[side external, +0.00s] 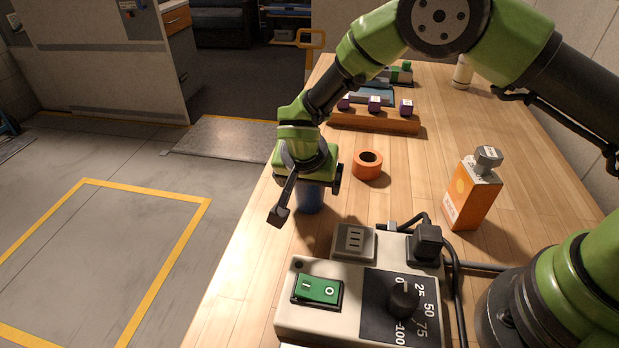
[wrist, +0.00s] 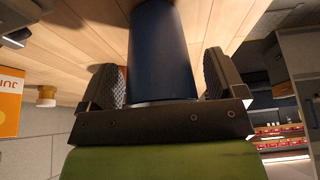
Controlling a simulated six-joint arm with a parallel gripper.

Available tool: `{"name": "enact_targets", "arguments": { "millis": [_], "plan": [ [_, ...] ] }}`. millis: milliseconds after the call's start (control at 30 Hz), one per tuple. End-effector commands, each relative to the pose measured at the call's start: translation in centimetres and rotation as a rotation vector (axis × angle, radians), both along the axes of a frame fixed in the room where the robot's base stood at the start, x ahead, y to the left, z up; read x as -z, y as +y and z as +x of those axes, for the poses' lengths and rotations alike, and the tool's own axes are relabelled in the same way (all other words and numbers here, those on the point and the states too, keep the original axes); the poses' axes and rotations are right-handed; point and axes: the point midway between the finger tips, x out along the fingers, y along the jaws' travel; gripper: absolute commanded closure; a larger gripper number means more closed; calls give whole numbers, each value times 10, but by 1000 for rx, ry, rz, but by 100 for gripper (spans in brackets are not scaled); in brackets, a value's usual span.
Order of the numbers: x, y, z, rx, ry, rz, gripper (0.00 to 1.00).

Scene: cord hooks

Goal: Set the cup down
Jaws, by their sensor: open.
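The blue cup (side external: 309,198) is near the left edge of the wooden table, under my gripper (side external: 308,196). It looks upright on the table top, but I cannot clearly see its base. My gripper is open, with one finger on each side of the cup. In the wrist view, the blue cup (wrist: 162,45) is between the two spread fingers of my gripper (wrist: 162,82), with gaps visible beside it. The cup's rim end is close to the palm.
An orange tape roll (side external: 367,165) lies right of the cup. A power box (side external: 360,300) with switch, dial and cords is in front. An orange carton (side external: 471,195) stands at right. A wooden rack (side external: 375,121) is behind. The table's left edge is close by.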

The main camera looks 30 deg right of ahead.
Motion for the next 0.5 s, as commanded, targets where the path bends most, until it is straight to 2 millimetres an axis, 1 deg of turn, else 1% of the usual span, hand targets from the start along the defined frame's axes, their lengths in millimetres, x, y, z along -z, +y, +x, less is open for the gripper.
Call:
{"name": "enact_targets", "arguments": {
  "millis": [67, 167, 400, 500],
  "plan": [
    [-6, 2, -1, 0, -2, 1, 11],
    [-20, 6, -5, -2, -3, 2, 11],
    [-70, 22, -20, -1, -5, 2, 11],
    [-87, 27, -26, -1, -4, 3, 11]
  ]
}}
